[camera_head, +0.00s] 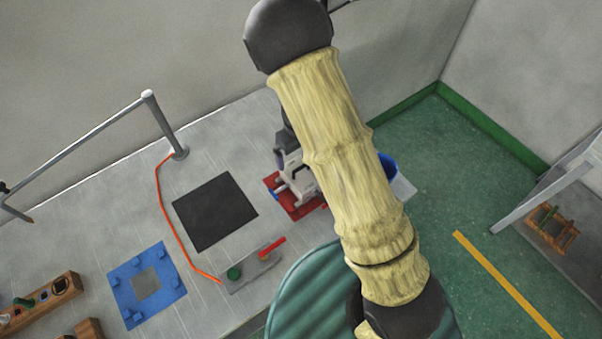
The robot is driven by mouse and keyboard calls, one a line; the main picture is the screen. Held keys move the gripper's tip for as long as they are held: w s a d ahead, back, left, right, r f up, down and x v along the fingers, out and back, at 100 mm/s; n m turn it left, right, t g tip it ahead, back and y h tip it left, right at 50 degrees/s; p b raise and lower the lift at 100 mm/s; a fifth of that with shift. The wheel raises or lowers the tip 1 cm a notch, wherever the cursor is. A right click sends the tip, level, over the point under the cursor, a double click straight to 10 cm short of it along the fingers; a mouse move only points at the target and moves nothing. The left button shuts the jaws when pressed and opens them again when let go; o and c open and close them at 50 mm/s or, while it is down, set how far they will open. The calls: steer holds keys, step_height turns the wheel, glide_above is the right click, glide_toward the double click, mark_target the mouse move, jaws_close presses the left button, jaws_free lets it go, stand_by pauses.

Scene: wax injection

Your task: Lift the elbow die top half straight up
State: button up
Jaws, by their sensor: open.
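My gripper (294,192) is at the right part of the metal table, low over a red piece (308,208) with a little blue showing at its left. The red piece may be the elbow die, but my gripper and my sleeved arm hide much of it, and I cannot tell its top half apart. My gripper is open. I cannot tell whether the fingers touch the red piece.
A black mat (214,212), a blue frame (147,284) and a grey plate with a red handle (272,247) and green knob (234,272) lie on the table. An orange hose (168,217) runs from a metal post (165,125). A blue bin (388,164) shows behind my arm.

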mark_target(301, 166)
step_height(301, 166, down, 4)
steer(key=shift+f+p, duration=0.2)
steer(key=shift+p, duration=0.2)
steer(key=shift+s+d+f+p, duration=0.1)
steer(key=shift+s+f+p, duration=0.15)
steer(key=shift+f, duration=0.2)
steer(key=f, duration=0.1)
steer(key=f+p, duration=0.1)
steer(key=f, duration=0.1)
steer(key=shift+s+d+f, duration=0.1)
steer(key=shift+s+d, duration=0.1)
steer(key=shift+d, duration=0.05)
steer(key=shift+f, duration=0.6)
steer(key=shift+a, duration=0.1)
steer(key=shift+w+r, duration=0.1)
steer(key=c, duration=1.6)
